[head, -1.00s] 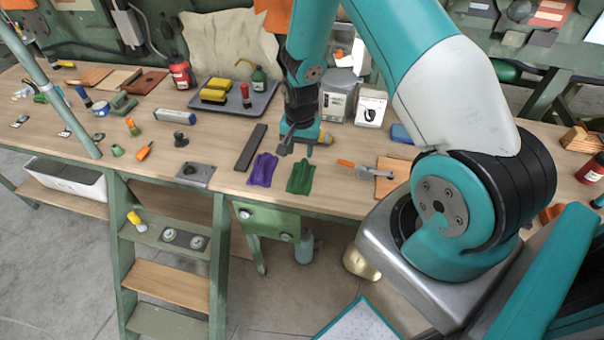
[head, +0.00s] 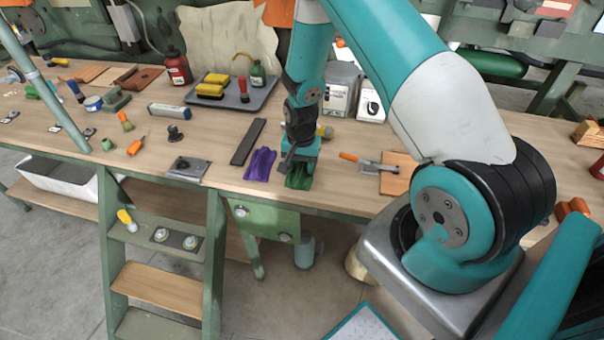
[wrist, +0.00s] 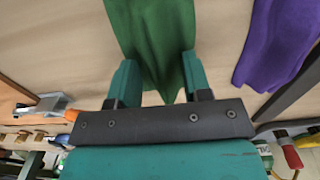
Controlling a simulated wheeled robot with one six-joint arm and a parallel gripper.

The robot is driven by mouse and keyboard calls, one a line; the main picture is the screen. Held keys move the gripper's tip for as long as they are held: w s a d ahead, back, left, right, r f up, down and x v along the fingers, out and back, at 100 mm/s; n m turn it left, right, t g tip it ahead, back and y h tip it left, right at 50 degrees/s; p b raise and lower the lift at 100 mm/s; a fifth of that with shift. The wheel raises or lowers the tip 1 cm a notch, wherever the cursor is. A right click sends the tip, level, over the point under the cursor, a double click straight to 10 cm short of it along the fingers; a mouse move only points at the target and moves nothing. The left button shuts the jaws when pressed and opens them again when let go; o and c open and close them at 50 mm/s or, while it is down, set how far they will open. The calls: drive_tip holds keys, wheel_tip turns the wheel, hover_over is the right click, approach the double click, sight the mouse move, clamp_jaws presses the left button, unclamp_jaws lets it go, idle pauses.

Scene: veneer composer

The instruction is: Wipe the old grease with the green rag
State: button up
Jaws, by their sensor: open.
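The green rag (head: 298,183) lies on the wooden bench near its front edge, partly hidden by my gripper in the head view. My gripper (head: 299,160) is over the rag, pointing down. In the wrist view the green rag (wrist: 152,35) runs between the two teal fingers of my gripper (wrist: 158,75). The fingers are apart, with gaps beside the rag, so it is not gripped. A grey metal plate (head: 200,171) with a dark lump on it lies to the left along the front edge. I cannot make out which mark is the old grease.
A purple rag (head: 260,164) lies close left of the green one. A dark flat bar (head: 248,142) lies behind it. A tray (head: 237,98) with bottles and yellow sponges stands behind.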

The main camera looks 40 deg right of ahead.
drive_tip(key=shift+c, duration=0.4)
clamp_jaws()
drive_tip(key=shift+r+p, duration=2.35)
drive_tip(key=shift+r, duration=0.7)
